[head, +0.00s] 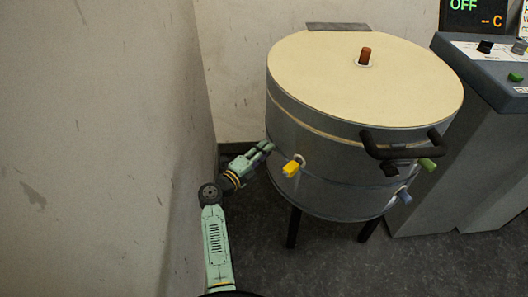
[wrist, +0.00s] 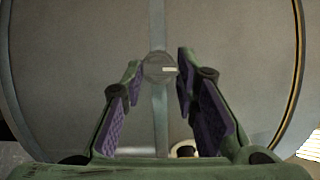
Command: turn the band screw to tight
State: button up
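The band screw (wrist: 155,66) is a round grey head with a short pale mark on its right half, in the wrist view. It sits on a vertical grey band (wrist: 160,105) running down a curved grey wall. My gripper (wrist: 160,70) is open, with a purple-padded finger on each side of the screw head. The fingertips look level with the head; I cannot tell whether they touch it. In the head view my gripper (head: 267,147) is at the left side of the round metal kiln (head: 325,160). The screw cannot be made out there.
The kiln has a cream lid (head: 340,85) with a brown plug (head: 365,56), a dark handle (head: 405,152), and yellow (head: 291,169), green (head: 427,164) and blue (head: 404,196) pegs. A wall (head: 100,150) stands close left of my arm. A control cabinet (head: 480,75) is at right.

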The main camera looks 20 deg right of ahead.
grip_shut()
jog(key=shift+f+b, duration=0.15)
jog(key=shift+b, duration=0.15)
jog(key=m+g+h+b, duration=0.1)
jog(key=m+b, duration=0.5)
jog(key=b, duration=0.6)
jog(key=f+m+g+h+b, duration=0.1)
jog(key=m+g+h+b, duration=0.1)
jog(key=m+b, duration=0.5)
jog(key=m+g+h+b, duration=0.2)
jog(key=m+b, duration=0.4)
jog(key=b, duration=1.2)
jog(key=shift+w+f+m+h, duration=0.15)
jog(key=shift+w+m+h, duration=0.25)
jog(key=shift+h, duration=0.3)
jog(key=shift+r+m+g, duration=0.2)
jog(key=shift+m+g, duration=0.1)
jog(key=o, duration=0.6)
grip_release()
jog(key=shift+c, duration=0.2)
